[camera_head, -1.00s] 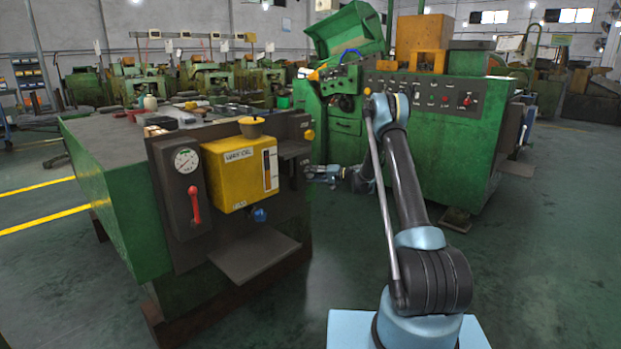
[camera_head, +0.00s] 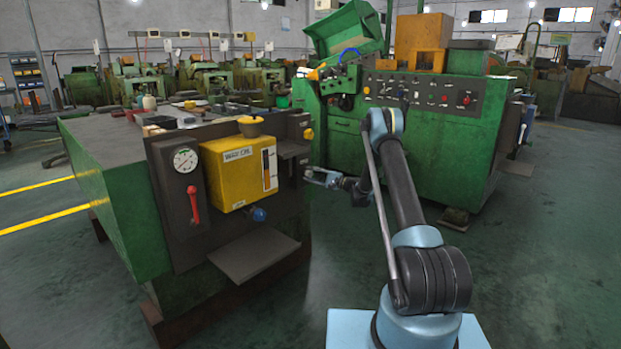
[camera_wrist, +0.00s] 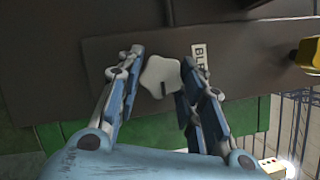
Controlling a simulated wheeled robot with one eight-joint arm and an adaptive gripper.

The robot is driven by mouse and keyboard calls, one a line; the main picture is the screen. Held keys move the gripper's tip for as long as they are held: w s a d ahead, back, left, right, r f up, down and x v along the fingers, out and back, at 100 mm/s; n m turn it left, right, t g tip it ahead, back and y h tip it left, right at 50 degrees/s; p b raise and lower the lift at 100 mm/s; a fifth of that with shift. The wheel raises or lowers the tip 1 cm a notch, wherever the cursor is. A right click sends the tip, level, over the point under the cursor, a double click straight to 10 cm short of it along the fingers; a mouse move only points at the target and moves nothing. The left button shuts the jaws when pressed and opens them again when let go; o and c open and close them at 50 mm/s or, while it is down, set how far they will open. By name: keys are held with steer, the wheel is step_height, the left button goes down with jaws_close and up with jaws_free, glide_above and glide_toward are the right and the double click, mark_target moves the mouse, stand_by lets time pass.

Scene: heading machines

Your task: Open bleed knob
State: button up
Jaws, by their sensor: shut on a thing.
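In the wrist view, a pale grey lobed knob (camera_wrist: 160,75) sits on a dark brown panel beside a label (camera_wrist: 199,60) whose visible letters read "BL". My gripper (camera_wrist: 163,68) has one finger on each side of this knob and is shut on it. In the head view, my gripper (camera_head: 309,174) is at the right side of the green machine's (camera_head: 115,195) front panel. The knob is hidden or too small to make out there.
A yellow oil tank (camera_head: 238,172) with a blue knob (camera_head: 259,214) below it is on the panel, left of my gripper. A red lever (camera_head: 194,205) and gauge (camera_head: 186,160) are further left. A yellow knob (camera_head: 308,134) is above my gripper.

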steer(key=shift+a, duration=0.1)
stand_by(0.4)
steer(key=o, duration=1.1)
steer(key=shift+f, duration=0.1)
steer(key=shift+c, duration=0.2)
steer(key=shift+s+d, duration=0.15)
steer(key=shift+d, duration=0.45)
steer(key=v, duration=1.1)
steer(key=shift+f, duration=0.2)
steer(key=shift+a+r, duration=0.15)
